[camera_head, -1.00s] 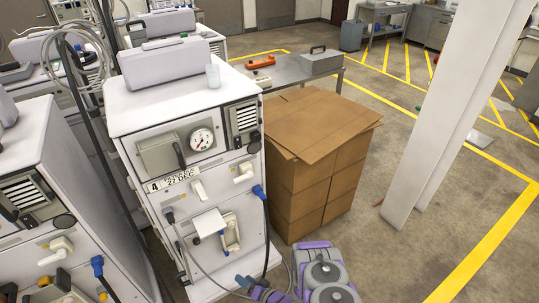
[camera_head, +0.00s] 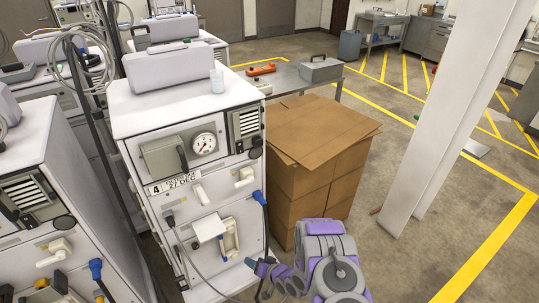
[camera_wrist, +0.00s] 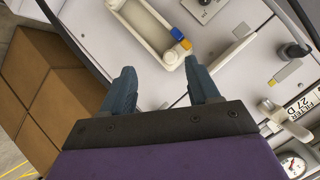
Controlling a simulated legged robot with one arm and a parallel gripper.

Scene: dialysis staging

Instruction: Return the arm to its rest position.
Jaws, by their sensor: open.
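My gripper (camera_head: 262,268) is low in front of the dialysis machine (camera_head: 160,110), a white cabinet with a round gauge and a "4" label. My purple and grey arm is folded at the bottom centre of the head view. In the wrist view my gripper (camera_wrist: 162,92) has its two dark blue-grey fingers apart with nothing between them. Beyond the fingers is the machine's white front panel (camera_wrist: 230,65), with a cream recessed holder (camera_wrist: 150,30) that has a blue and yellow piece at its end.
A stack of cardboard boxes (camera_head: 325,150) stands right of the machine, close to my arm. A white post (camera_head: 445,110) stands farther right. Another machine (camera_head: 55,190) is at left. Cables hang at the machine's front. Grey floor (camera_head: 400,265) is clear at right.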

